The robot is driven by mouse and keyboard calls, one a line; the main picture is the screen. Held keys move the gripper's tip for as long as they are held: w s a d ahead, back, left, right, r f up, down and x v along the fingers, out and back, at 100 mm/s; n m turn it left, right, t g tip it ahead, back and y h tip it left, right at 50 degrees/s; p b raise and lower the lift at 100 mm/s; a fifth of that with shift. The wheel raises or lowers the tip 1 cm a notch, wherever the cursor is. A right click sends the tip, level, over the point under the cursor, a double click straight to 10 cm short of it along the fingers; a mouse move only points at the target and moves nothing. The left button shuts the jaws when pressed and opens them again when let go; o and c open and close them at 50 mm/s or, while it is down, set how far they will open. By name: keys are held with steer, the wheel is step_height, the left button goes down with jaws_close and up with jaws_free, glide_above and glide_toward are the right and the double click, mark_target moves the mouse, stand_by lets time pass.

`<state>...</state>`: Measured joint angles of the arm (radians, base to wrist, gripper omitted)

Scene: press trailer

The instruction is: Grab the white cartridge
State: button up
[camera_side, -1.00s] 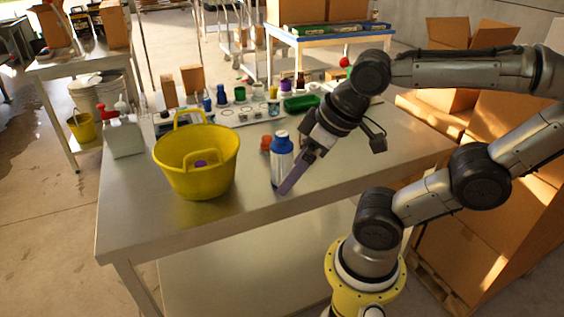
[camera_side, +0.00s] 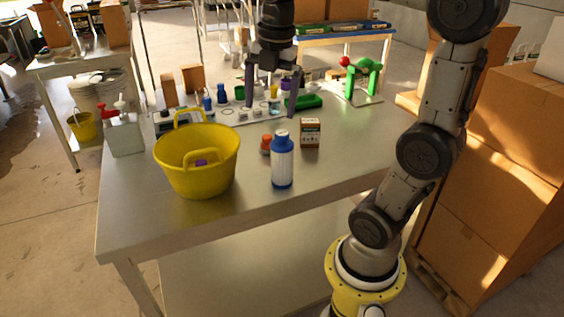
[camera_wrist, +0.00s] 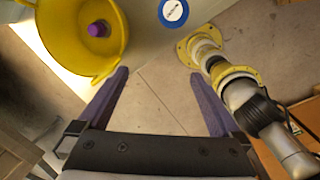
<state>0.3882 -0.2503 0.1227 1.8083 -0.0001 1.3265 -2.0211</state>
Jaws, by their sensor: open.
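My gripper (camera_side: 270,108) is open and empty, pointing down above the back part of the table in the side view. Its two purple fingers also show in the wrist view (camera_wrist: 160,74), apart with only floor visible between them. I cannot single out a white cartridge for certain. Small items stand on a pale tray (camera_side: 240,119) behind and below the gripper, partly hidden by its fingers. A white bottle with a blue cap (camera_side: 282,165) stands upright at the front; a blue and white round top shows in the wrist view (camera_wrist: 173,12).
A yellow bucket (camera_side: 190,178) holding a purple item stands left of the bottle. A small orange-brown box (camera_side: 310,132) and an orange-capped item (camera_side: 266,144) are behind the bottle. A green press-like stand with a red ball (camera_side: 363,78) is at the back right. The table's right front is clear.

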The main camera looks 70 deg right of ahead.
steer(key=m+g, duration=0.1)
steer(key=m, duration=0.1)
glide_toward(280, 132)
steer(key=shift+w+f+y, duration=0.3)
steer(key=shift+s+d+f, duration=0.15)
steer(key=shift+d+f, duration=0.05)
steer(key=shift+f, duration=0.05)
step_height(280, 132, down, 8)
steer(key=shift+s+f, duration=0.2)
steer(key=shift+f, duration=1.25)
steer(key=shift+s+f, duration=0.15)
steer(key=shift+f, duration=1.25)
steer(key=shift+r, duration=0.1)
steer(key=c, duration=1.5)
